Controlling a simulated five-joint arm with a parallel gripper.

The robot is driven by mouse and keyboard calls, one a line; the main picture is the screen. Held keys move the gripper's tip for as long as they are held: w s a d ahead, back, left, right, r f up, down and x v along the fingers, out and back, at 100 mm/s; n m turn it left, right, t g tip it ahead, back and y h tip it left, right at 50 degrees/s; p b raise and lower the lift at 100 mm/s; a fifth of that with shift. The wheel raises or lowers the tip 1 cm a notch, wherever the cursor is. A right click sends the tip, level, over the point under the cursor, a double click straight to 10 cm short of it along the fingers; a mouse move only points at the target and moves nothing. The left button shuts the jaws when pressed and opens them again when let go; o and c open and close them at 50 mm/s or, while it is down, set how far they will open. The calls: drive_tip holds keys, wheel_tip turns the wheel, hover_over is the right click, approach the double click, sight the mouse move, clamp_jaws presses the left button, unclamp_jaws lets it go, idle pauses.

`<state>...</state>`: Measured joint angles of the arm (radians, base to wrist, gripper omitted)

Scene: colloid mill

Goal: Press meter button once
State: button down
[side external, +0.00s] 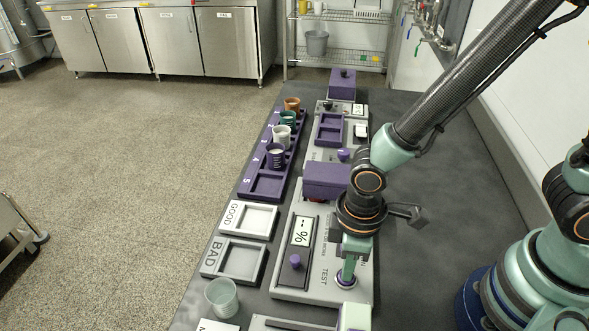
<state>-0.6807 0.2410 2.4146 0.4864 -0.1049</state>
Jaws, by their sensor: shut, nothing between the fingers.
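The meter (284,279) is a grey panel with a small display (301,231) that reads "-- %". A purple knob (294,262) stands below the display. The word "TEST" is printed beside a round, light-rimmed button (346,286) on the panel's right part. My gripper (347,277) is shut and empty, pointing down at this button. Its tip hides most of the button. I cannot tell whether the tip touches it or hovers just above.
A purple numbered rack (246,186) with several cups runs along the left edge. GOOD (233,216) and BAD (217,258) trays lie left of the meter. A clear cup (222,298) stands in front. A purple box (326,179) is behind. The right tabletop is mostly clear.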

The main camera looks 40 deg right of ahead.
wheel_tip(320, 180, up, 7)
drive_tip(key=shift+r, duration=0.15)
idle(0.8)
drive_tip(key=shift+r, duration=1.05)
idle(4.6)
drive_tip(key=w+d+r+m+t, duration=0.2)
drive_tip(key=d+r, duration=0.4)
drive_tip(key=d, duration=0.3)
drive_tip(key=w+d+r+m+t, duration=0.3)
drive_tip(key=w+d+r+m, duration=0.1)
drive_tip(key=d+m, duration=0.3)
drive_tip(key=shift+d+r+t, duration=0.3)
drive_tip(key=shift+d+r, duration=0.6)
drive_tip(key=shift+d, duration=0.2)
